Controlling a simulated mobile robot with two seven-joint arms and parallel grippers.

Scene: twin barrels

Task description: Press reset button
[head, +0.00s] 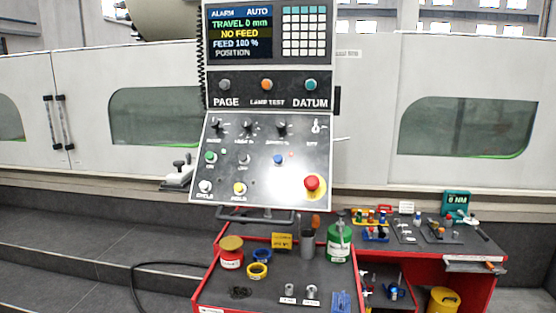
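A control panel (268,128) hangs in the middle of the head view. Its lower sloped face carries a green button (210,157), a grey button (243,159), a blue button (278,160), a white button (205,187), a yellow button (240,189) and a red mushroom button (312,183). No readable label says reset, so I cannot tell which button it is. The screen (240,33) reads ALARM, AUTO, TRAVEL 0 mm, NO FEED, FEED 100 %. Neither of my grippers is in view.
A red-edged cart (240,297) below the panel holds a red jar (231,252), a green bottle (339,240) and tape rolls. A second bench (470,240) with small tools stands at right. A handle bar (240,218) juts out under the panel. Grey steps (80,260) lie at left.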

